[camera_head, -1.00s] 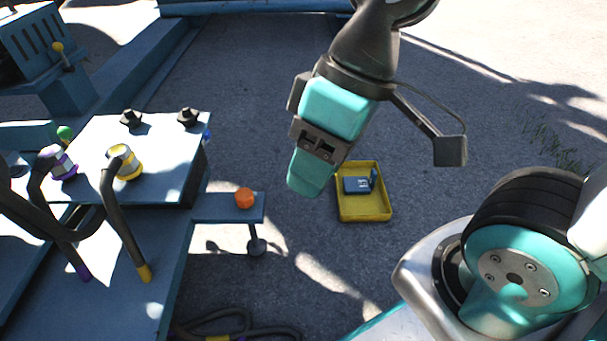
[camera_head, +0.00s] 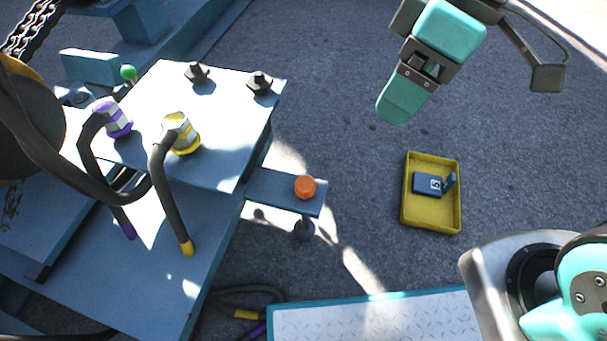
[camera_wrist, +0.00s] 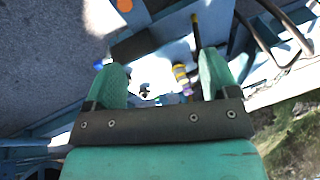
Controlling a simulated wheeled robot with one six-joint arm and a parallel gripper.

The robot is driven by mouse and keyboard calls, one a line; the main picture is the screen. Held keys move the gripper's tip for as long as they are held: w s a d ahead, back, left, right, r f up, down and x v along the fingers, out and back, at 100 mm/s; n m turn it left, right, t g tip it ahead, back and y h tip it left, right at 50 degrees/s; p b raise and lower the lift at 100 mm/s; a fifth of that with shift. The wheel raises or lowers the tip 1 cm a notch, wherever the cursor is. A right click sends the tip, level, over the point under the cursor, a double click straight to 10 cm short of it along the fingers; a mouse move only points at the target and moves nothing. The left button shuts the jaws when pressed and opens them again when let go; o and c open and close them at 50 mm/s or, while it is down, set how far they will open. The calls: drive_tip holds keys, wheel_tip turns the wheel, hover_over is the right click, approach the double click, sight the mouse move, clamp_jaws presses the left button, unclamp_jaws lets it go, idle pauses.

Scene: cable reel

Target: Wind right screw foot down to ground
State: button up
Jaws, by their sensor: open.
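The right screw foot has an orange hex knob (camera_head: 305,187) on top of a short blue bracket (camera_head: 262,190) that sticks out from the blue frame. Its round foot pad (camera_head: 303,229) hangs below the bracket; whether a gap separates it from the ground is hard to tell. My gripper (camera_head: 402,100) is up and to the right of the knob in the head view, apart from it and empty. In the wrist view its two teal fingers (camera_wrist: 165,85) are spread open, and an orange knob (camera_wrist: 125,5) shows at the top edge.
Purple-ended and yellow-ended hoses (camera_head: 166,195) arch over the blue frame at left. Black knobs (camera_head: 260,84) stand on the plate. Open asphalt lies between bracket and tray.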

drive_tip(key=w+a+f+n+g+h, duration=0.1)
drive_tip(key=w+a+f+n, duration=0.1)
drive_tip(key=w+f+n, duration=0.3)
drive_tip(key=w+a+f+n+g, duration=0.1)
drive_tip(key=w+a+f+n, duration=0.2)
drive_tip(key=w+n, duration=0.25)
drive_tip(key=n+g+h, duration=0.1)
drive_tip(key=n+g, duration=0.1)
drive_tip(key=n, duration=0.8)
approach(306, 182)
drive_tip(key=b+x, duration=0.6)
drive_tip(key=x, duration=0.4)
drive_tip(key=shift+s+a+f, duration=0.15)
drive_tip(key=shift+s+f, duration=0.1)
drive_tip(key=shift+f, duration=0.3)
drive_tip(key=c, duration=0.9)
drive_tip(key=shift+t, duration=0.3)
